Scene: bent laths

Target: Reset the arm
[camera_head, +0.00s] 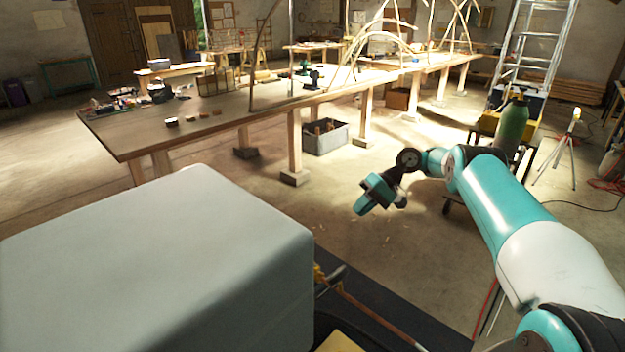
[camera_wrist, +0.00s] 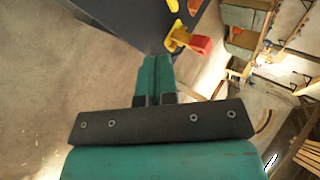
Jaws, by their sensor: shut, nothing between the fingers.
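My gripper (camera_head: 364,206) hangs over the open floor in the head view, at the end of my teal and white arm. In the wrist view my gripper (camera_wrist: 156,70) points ahead with its teal fingers together and nothing between them. It is apart from the table and from everything around it.
A long wooden table (camera_head: 125,140) with bent laths (camera_head: 372,42) stands behind the gripper. A grey crate (camera_head: 326,137) sits under it. A green cylinder (camera_head: 511,124), a ladder (camera_head: 535,45) and a tripod (camera_head: 562,150) stand right. The floor around the gripper is clear.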

